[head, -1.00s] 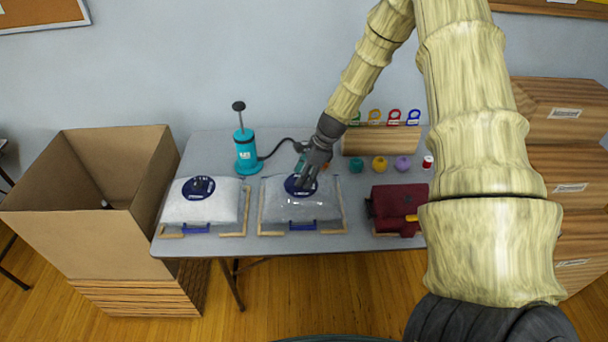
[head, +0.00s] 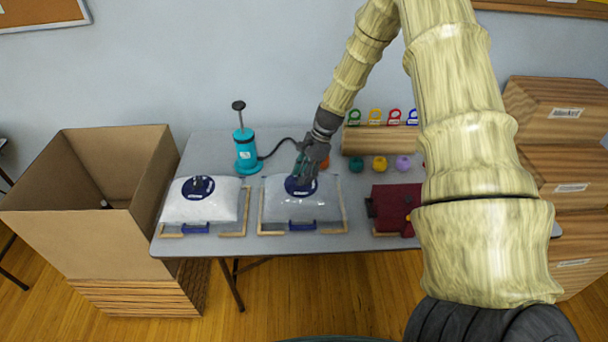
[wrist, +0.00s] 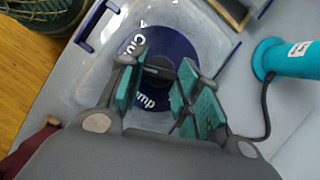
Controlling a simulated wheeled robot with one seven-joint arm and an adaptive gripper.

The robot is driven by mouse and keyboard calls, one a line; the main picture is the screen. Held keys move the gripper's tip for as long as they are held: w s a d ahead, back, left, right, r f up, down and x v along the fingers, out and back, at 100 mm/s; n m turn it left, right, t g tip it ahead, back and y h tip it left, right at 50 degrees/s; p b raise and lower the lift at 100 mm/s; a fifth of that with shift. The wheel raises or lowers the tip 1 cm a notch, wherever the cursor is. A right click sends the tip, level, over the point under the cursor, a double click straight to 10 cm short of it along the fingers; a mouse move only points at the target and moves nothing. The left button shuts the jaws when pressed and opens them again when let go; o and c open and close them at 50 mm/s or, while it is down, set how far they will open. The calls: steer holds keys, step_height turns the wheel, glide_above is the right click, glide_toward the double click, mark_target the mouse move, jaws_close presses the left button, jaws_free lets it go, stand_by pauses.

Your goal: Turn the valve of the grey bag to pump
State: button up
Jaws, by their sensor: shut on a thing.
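The grey bag (head: 290,210) lies in a wooden corner frame at the middle of the table, with a blue clip at its front edge. Its round dark blue valve dial (wrist: 183,47) carries white lettering, with "ump" readable near my fingers and part of another word at the far side. My gripper (head: 301,184) comes down onto the dial from above. In the wrist view its teal-padded fingers (wrist: 158,88) are shut on the dark valve knob (wrist: 158,72) at the dial's centre. The fingers hide part of the dial, so I cannot tell the knob's exact setting.
A teal pump (head: 247,152) with a black hose stands behind. A white bag (head: 215,208) with its own dial lies left. A dark red folded item (head: 392,207) and several yarn balls lie right. A large cardboard box (head: 80,225) stands at the table's left.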

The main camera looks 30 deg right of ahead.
steer(key=n+g, duration=0.1)
steer(key=n, duration=0.1)
steer(key=n+b, duration=0.1)
steer(key=n, duration=0.1)
steer(key=n+g, duration=0.1)
steer(key=n, duration=0.1)
steer(key=shift+w+f+n+g+h, duration=0.1)
steer(key=shift+w+n+g+h, duration=0.2)
steer(key=n+g+b, duration=0.1)
steer(key=n, duration=0.2)
steer(key=shift+w+a, duration=0.1)
steer(key=shift+w+a+n+g+h+b, duration=0.1)
steer(key=shift+n+g+h+b, duration=0.5)
steer(key=shift+n, duration=1.2)
steer(key=shift+n+h, duration=0.3)
steer(key=o, duration=1)
steer(key=v, duration=1.2)
